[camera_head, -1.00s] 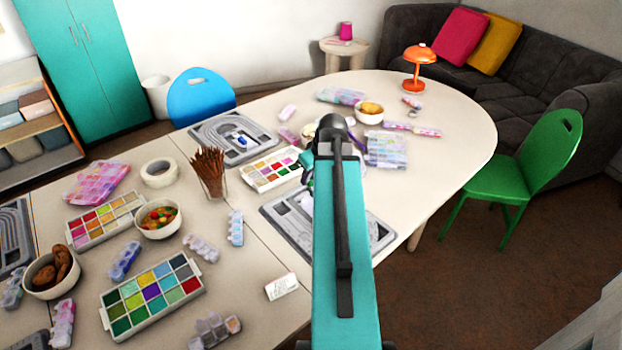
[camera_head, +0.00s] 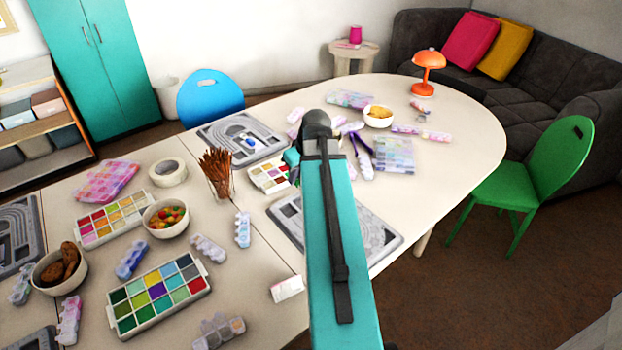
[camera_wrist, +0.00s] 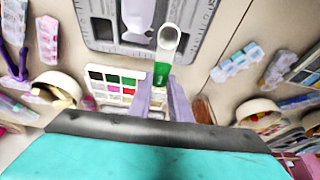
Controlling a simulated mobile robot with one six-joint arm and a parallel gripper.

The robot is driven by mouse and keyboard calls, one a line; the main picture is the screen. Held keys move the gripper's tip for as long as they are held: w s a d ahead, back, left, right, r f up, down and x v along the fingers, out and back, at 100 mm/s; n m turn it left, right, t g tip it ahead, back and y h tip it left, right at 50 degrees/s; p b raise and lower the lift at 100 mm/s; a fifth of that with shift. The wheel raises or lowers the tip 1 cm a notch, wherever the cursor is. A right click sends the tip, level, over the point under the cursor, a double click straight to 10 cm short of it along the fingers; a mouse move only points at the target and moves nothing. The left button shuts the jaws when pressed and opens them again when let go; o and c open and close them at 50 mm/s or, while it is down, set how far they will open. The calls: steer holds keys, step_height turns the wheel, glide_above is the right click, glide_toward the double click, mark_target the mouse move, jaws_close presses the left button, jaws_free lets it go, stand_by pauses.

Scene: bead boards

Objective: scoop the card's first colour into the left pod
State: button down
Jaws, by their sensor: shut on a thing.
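My gripper (camera_wrist: 162,97) has two purple fingers shut on a scoop (camera_wrist: 168,42) with a pale, open trough and a green end at the fingertips. The scoop points away, over a grey bead board (camera_wrist: 100,38). A white rounded piece (camera_wrist: 139,14) lies on that board; I cannot tell if it is the left pod. A bead tray (camera_wrist: 87,85) with black, red, pink and green compartments is beside the gripper; it shows in the head view (camera_head: 252,180), partly behind my arm. A small white card (camera_head: 287,289) lies at the table's front; its writing is unreadable.
A larger bead tray (camera_head: 113,312), a bowl of mixed beads (camera_head: 165,232), a cup of brown sticks (camera_head: 218,185) and a tape roll (camera_head: 168,173) stand left. Another grey board (camera_head: 385,240) is partly under my arm. Pill-box-like cases are scattered around.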

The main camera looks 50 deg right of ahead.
steer(key=w+a+r, duration=0.4)
steer(key=w+a, duration=0.1)
steer(key=a, duration=0.7)
steer(key=w+a+r, duration=0.4)
steer(key=w+a, duration=0.1)
steer(key=a, duration=0.8)
steer(key=w+a+r+n, duration=0.1)
steer(key=w+a+r, duration=0.3)
steer(key=a, duration=0.9)
steer(key=shift+w+r, duration=0.4)
steer(key=shift+a, duration=0.15)
